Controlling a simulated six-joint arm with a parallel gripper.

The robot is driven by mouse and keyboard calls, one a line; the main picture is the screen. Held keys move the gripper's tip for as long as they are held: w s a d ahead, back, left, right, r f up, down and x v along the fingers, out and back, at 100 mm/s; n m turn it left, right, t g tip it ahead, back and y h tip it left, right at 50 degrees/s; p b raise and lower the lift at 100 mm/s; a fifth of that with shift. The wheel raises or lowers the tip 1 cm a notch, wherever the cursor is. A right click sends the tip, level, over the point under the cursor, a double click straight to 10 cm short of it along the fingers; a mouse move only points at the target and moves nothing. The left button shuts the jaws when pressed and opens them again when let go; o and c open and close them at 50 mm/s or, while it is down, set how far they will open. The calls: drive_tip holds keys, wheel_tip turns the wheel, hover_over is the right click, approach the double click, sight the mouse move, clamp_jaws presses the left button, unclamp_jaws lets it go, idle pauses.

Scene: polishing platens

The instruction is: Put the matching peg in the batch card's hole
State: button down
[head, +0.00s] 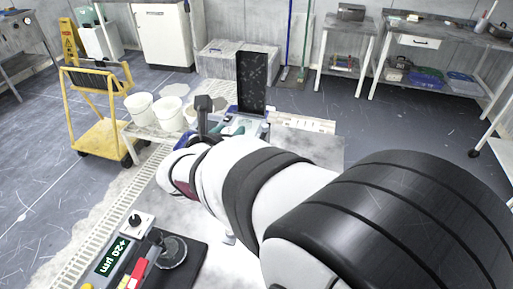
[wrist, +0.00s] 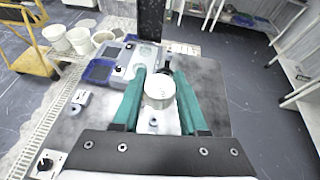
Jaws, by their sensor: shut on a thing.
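My gripper (wrist: 160,80) has two teal fingers and is shut on a pale grey round piece (wrist: 159,89), seen from its flat round end in the wrist view. I cannot tell whether this piece is a peg. It is over a grey worktop (wrist: 85,125); its lower end is hidden. In the head view my arm hides most of the gripper and the held piece. A pale strip with small marks (head: 302,123) lies at the worktop's far edge. I cannot make out a batch card or its hole for certain.
Blue-and-white items with dark blue panels (wrist: 102,72) sit left of the fingers. A tall dark panel (head: 252,82) stands behind. White buckets (head: 168,113) and a yellow cart (head: 100,108) are at the left.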

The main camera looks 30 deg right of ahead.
drive_tip(key=w+a+r+n+t+y, duration=0.2)
drive_tip(key=a+r+n+y, duration=0.1)
drive_tip(key=a+r, duration=0.45)
drive_tip(key=w+a+f, duration=0.2)
drive_tip(key=w+a, duration=0.3)
drive_tip(key=w, duration=0.3)
drive_tip(key=w+a+f, duration=0.1)
drive_tip(key=w+f, duration=0.3)
drive_tip(key=f, duration=0.4)
drive_tip(key=w+a+f+m+h, duration=0.1)
drive_tip(key=w+f, duration=0.4)
drive_tip(key=f, duration=0.4)
drive_tip(key=w+a+f, duration=0.1)
drive_tip(key=w+f, duration=0.4)
drive_tip(key=f, duration=0.3)
drive_tip(key=shift+a+f, duration=0.2)
drive_tip(key=shift+w, duration=0.1)
drive_tip(key=shift+f, duration=2.9)
drive_tip(key=shift+f, duration=1.5)
drive_tip(key=shift+c, duration=1.8)
unclamp_jaws()
